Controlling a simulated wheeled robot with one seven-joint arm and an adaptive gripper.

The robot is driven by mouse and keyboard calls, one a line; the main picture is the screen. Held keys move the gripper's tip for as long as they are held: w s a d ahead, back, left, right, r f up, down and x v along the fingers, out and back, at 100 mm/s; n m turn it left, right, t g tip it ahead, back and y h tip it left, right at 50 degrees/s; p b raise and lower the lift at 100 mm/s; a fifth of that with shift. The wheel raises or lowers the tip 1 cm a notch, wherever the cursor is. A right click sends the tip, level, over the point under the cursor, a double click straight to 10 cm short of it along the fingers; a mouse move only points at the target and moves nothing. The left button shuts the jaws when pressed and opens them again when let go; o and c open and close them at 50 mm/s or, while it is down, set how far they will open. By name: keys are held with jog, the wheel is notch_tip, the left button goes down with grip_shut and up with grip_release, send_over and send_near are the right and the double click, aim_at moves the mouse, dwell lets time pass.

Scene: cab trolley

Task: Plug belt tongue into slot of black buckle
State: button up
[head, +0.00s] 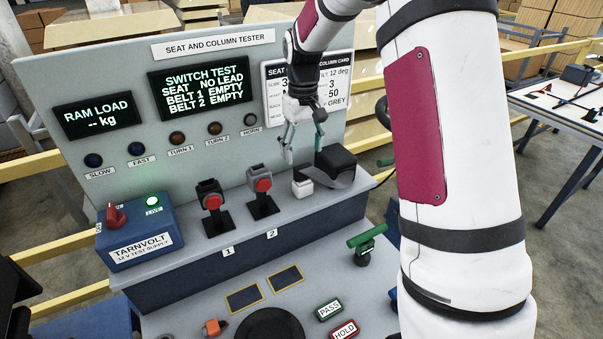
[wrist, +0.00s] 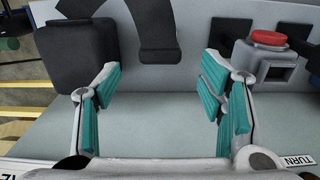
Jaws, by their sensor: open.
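My gripper (head: 303,153) is open and empty, pointing down above the ledge at the right of the panel. Its teal-padded fingers (wrist: 160,80) stand wide apart in the wrist view. Below and beside it is a dark belt strap (head: 342,180), which shows between and beyond the fingers in the wrist view (wrist: 158,30). The strap runs by a small white block (head: 302,185); I cannot make out the metal tongue. The black buckle (head: 211,202) with a red button stands at mark 1. A greyer buckle (head: 262,188) stands at mark 2, also at right in the wrist view (wrist: 268,62).
A black box (head: 335,160) stands at the ledge's right end, close to my gripper; it is at left in the wrist view (wrist: 75,55). The panel (head: 225,140) rises behind. A blue supply box (head: 140,235) and a green handle (head: 366,240) stand nearby.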

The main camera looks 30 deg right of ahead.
aim_at(303, 165)
jog(key=shift+f+b, duration=0.65)
jog(key=shift+f, duration=2.9)
grip_shut()
jog(key=shift+r+p, duration=0.7)
jog(key=shift+r, duration=2.3)
